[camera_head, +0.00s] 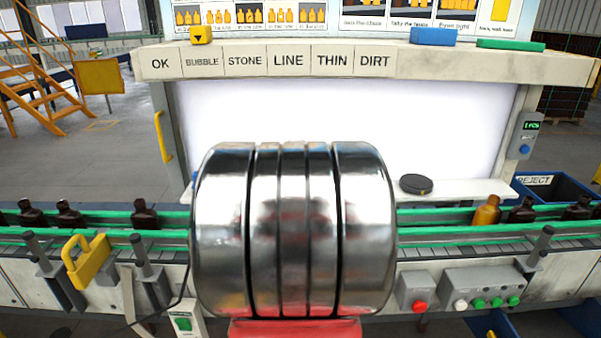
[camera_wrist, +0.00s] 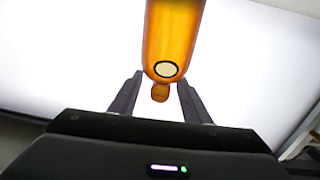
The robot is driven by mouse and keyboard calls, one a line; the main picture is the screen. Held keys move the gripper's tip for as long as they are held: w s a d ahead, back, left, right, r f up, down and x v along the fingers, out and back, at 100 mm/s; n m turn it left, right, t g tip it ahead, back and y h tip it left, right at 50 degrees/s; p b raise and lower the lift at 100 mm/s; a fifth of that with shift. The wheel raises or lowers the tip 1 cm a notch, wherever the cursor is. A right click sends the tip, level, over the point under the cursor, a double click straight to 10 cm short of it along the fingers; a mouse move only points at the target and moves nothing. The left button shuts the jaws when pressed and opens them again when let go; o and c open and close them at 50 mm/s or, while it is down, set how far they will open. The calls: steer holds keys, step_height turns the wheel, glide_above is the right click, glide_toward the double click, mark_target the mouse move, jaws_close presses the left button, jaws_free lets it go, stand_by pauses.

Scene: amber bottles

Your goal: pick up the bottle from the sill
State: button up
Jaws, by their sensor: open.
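In the wrist view an amber bottle (camera_wrist: 173,32) with a pale, dark-ringed disc stands out against a bright white panel. Its narrow end points down the picture, in the gap between the two dark fingers of my gripper (camera_wrist: 159,81). The fingers are apart, with bright gaps on both sides of the bottle. I cannot tell how deep the bottle sits between them. In the head view the white sill (camera_head: 465,188) runs below the lit panel. My shiny arm link hides its middle, my gripper and that bottle there.
A dark round disc (camera_head: 416,184) lies on the sill's right part. A green-railed conveyor (camera_head: 440,220) in front carries dark bottles (camera_head: 145,214) and one amber bottle (camera_head: 487,210). A labelled shelf (camera_head: 300,60) spans above the panel. A blue reject bin (camera_head: 552,190) stands right.

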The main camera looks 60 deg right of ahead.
steer(key=shift+c, duration=0.4)
jaws_close()
stand_by(0.4)
